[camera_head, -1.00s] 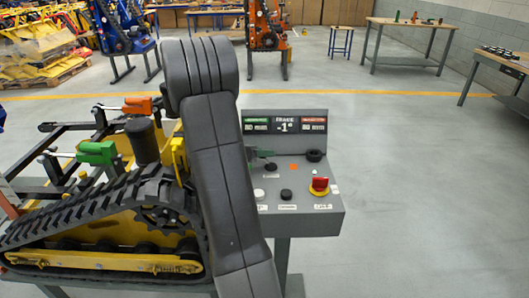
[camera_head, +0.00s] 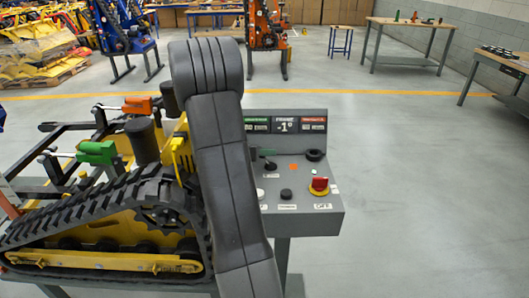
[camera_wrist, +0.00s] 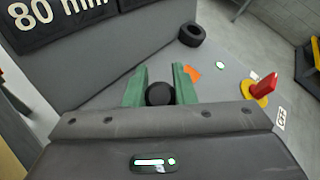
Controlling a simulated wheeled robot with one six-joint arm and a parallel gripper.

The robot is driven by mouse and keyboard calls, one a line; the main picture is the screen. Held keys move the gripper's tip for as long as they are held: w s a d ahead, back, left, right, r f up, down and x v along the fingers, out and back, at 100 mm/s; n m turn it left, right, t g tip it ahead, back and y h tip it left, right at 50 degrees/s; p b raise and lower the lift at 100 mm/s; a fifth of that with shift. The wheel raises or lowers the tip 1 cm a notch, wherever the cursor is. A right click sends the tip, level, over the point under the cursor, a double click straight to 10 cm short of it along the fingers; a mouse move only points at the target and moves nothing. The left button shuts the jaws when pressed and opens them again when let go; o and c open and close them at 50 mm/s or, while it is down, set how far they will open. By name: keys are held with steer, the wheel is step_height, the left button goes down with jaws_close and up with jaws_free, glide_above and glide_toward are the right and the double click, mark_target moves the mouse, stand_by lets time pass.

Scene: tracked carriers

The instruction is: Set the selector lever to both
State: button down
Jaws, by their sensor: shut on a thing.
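The selector lever's round black knob (camera_wrist: 160,94) sits between the two green fingers of my gripper (camera_wrist: 159,84) in the wrist view. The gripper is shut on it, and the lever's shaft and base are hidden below. In the head view my grey arm covers the left part of the sloped grey console (camera_head: 305,226), and only a small dark bit of the lever area (camera_head: 268,162) shows past it. The lever's position labels cannot be read.
A red and yellow rotary switch (camera_head: 319,186), a black ring (camera_head: 314,155), an orange marker (camera_head: 294,167) and a black button (camera_head: 286,194) are on the console. The display panel (camera_head: 285,124) stands behind. A yellow tracked carrier (camera_head: 110,260) is at left.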

steer(key=shift+d+r+m+g+y+p, duration=0.15)
steer(key=shift+d+m+y+p, duration=0.25)
steer(key=shift+y, duration=0.3)
steer(key=shift+d+r+m+g+y+p, duration=0.2)
steer(key=shift+d+y+p, duration=0.2)
steer(key=shift+y, duration=0.3)
steer(key=shift+d+f+m+y+p, duration=0.2)
steer(key=shift+d+m+y+p, duration=0.35)
steer(key=shift+y, duration=0.55)
steer(key=shift+d, duration=0.1)
steer(key=c, duration=1.2)
jaws_free()
steer(key=p+v, duration=0.1)
steer(key=v, duration=1.2)
steer(key=shift+a+r, duration=0.2)
steer(key=shift+r, duration=0.15)
steer(key=shift+f, duration=0.1)
